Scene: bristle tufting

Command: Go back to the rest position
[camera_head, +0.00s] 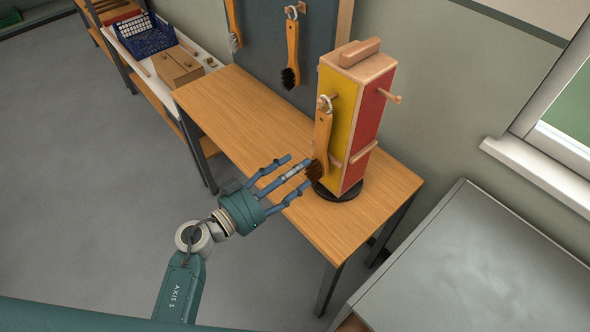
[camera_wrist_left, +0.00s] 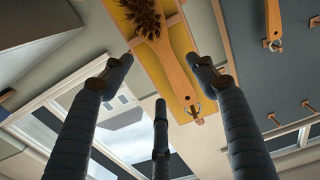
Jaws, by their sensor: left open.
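My left gripper (camera_head: 285,178) is open, with its blue fingers spread over the wooden table, just left of a brush (camera_head: 321,140) on the yellow face of a tall block stand (camera_head: 372,125). That brush hangs by a ring from a peg, bristles down. The left wrist view shows the brush (camera_wrist_left: 172,70) and the yellow face beyond the three fingers (camera_wrist_left: 158,105), with nothing held between them. Whether a fingertip touches the brush, I cannot tell. My right gripper is not in view.
The stand rests on a black round base (camera_head: 338,194) on the wooden table (camera_head: 250,120). More brushes (camera_head: 291,50) hang on a dark wall board (camera_head: 262,35). A blue basket (camera_head: 146,38) and a brown box (camera_head: 178,68) sit on a shelf at back left. A grey table (camera_head: 480,275) stands at right. The left floor is clear.

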